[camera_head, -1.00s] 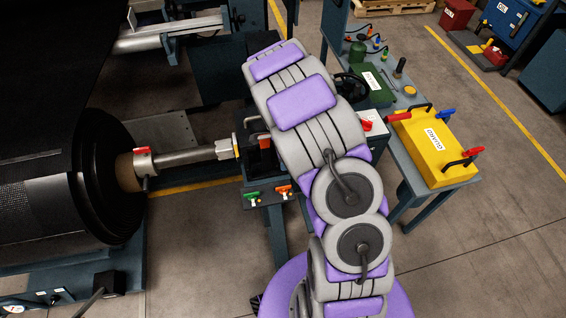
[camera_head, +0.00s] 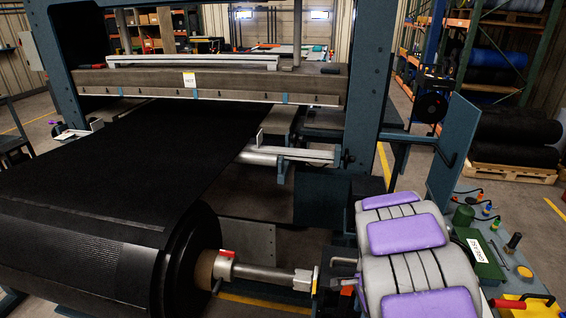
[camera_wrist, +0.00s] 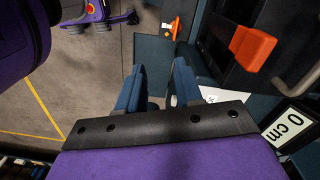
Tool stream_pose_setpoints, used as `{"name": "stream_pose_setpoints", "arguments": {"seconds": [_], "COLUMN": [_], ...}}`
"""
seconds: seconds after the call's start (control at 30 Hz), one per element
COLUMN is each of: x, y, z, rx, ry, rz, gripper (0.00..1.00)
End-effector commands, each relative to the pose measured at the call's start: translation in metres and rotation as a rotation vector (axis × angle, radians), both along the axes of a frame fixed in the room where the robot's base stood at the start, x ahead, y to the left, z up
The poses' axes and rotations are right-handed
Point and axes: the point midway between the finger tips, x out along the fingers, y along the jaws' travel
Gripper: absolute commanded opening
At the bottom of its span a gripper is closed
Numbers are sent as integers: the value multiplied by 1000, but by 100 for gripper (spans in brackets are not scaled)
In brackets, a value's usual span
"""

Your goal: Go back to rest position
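My gripper (camera_wrist: 159,82) shows in the wrist view with its two blue fingers apart and nothing visible held between them. Past the fingers are a grey floor and dark machine parts. An orange block (camera_wrist: 253,47) sits to the right of the fingers, apart from them. A white "0 cm" label (camera_wrist: 290,122) is at the right edge. In the head view my purple and grey arm fills the lower right, and the gripper itself is hidden.
The belt press (camera_head: 205,85) stands ahead, with a black belt (camera_head: 125,165) running to the large roll (camera_head: 95,245). A roll shaft (camera_head: 265,277) ends close to my arm.

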Motion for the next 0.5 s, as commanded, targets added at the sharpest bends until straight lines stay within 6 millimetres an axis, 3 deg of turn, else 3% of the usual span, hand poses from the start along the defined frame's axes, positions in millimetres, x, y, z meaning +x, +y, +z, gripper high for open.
{"name": "stream_pose_setpoints", "arguments": {"seconds": [0.03, 0.2, 0.5], "x": [-7, -44, -124], "y": [6, 23, 55], "z": [17, 62, 124], "rx": [3, 24, 69], "ry": [-6, 11, 37], "rz": [59, 275, 678], "gripper": [35, 35, 35]}}
